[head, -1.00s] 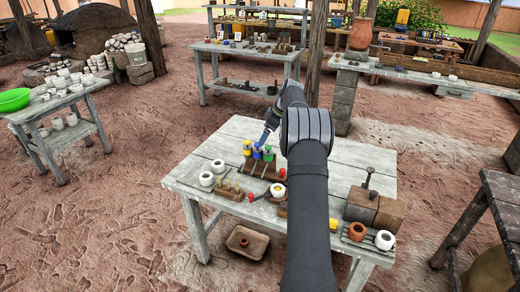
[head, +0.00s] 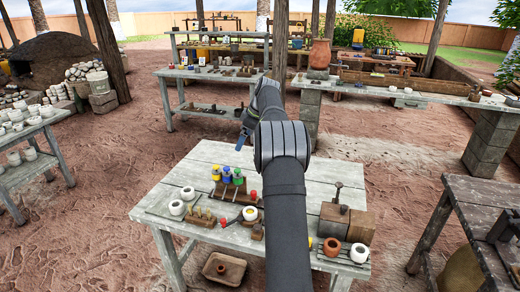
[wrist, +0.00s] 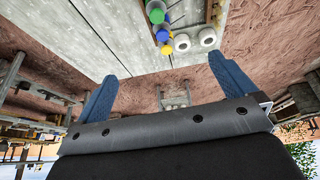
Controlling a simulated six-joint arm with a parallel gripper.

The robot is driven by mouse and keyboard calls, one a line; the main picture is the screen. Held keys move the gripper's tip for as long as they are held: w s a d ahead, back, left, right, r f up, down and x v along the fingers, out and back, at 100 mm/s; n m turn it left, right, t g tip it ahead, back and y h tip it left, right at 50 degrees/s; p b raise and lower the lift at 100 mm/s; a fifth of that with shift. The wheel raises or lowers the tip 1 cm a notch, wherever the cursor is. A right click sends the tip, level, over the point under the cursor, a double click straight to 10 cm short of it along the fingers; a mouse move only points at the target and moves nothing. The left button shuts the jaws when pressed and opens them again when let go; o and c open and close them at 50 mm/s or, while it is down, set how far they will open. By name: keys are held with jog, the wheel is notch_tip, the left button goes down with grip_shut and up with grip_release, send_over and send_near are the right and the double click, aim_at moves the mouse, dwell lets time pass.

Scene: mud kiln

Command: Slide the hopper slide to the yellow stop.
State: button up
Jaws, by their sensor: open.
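I cannot pick out the hopper slide or a yellow stop with certainty. On the near table (head: 297,172), a wooden block (head: 334,222) with a dark upright handle (head: 338,191) stands at the right. A small yellow patch (head: 311,243) shows near its left foot, partly hidden by my arm. My gripper (head: 240,142) is beyond the far edge of the table in the head view, small and partly hidden by my wrist. In the wrist view my gripper (wrist: 166,86) is open, its two blue fingers wide apart with nothing between them.
A rack with yellow, blue and green tops (head: 226,187) stands left of my arm. White cups (head: 177,208), a red knob (head: 253,195) and an orange pot (head: 332,247) are on the table. A tool bench (head: 213,72) and a long bench (head: 420,88) stand behind.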

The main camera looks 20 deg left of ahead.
aim_at(254, 192)
jog(key=shift+d+f, duration=0.1)
jog(key=shift+c, duration=1.3)
jog(key=d+f, duration=0.3)
jog(key=w+d+f, duration=0.1)
jog(key=d+f, duration=0.5)
jog(key=f, duration=0.1)
jog(key=shift+w+d, duration=0.1)
jog(key=shift+w, duration=0.05)
jog(key=c, duration=0.9)
jog(key=x, duration=1.7)
jog(key=shift+d, duration=0.2)
grip_shut()
jog(key=shift+d, duration=0.15)
